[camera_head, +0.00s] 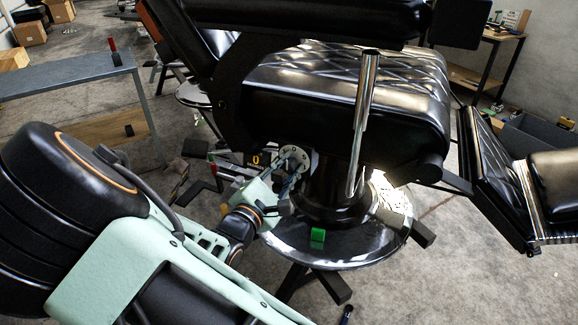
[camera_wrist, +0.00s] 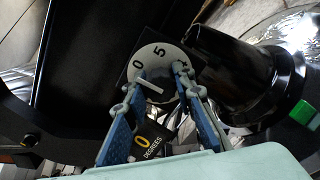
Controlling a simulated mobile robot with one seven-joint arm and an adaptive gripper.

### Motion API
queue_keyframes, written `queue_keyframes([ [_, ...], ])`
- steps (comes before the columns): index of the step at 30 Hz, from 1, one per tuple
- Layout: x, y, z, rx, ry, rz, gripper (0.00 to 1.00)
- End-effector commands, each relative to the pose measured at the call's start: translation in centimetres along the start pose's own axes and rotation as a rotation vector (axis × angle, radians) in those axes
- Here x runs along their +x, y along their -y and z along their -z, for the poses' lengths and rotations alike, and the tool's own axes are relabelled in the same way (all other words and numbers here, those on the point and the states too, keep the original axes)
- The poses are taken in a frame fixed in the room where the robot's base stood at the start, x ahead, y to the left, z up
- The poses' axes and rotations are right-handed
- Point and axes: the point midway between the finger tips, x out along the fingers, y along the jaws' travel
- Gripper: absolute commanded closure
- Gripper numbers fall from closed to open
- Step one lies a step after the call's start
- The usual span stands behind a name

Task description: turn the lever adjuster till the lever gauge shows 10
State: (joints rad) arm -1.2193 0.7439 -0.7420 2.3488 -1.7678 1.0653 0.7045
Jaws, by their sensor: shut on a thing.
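The lever adjuster, a round pale dial (camera_wrist: 153,62) marked 0 and 5, faces me in the wrist view; it also shows under the chair seat in the head view (camera_head: 294,154). A third mark is partly hidden by a fingertip. A white pointer line (camera_wrist: 151,87) lies near its middle. My gripper (camera_wrist: 161,80) has its two blue fingers on either side of the dial's middle, shut on it; it also shows in the head view (camera_head: 290,174). The lever gauge, a black panel (camera_wrist: 152,151), shows a yellow 0 above "DEGREES"; it also shows in the head view (camera_head: 258,160).
A chrome lever (camera_head: 363,122) stands right of the dial, beside the black padded seat (camera_head: 350,80). The chair's dark column and round metal base (camera_head: 345,250) are close by. A green block (camera_head: 317,235) lies on the base. A grey table (camera_head: 65,78) stands left.

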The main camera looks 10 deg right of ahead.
Motion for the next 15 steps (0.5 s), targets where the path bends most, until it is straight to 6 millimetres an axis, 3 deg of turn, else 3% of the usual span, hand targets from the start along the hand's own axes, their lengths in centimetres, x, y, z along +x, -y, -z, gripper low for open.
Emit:
queue_keyframes([
  [15,-0.02,-0.23,-0.34,-0.143,0.002,0.000,1.00],
])
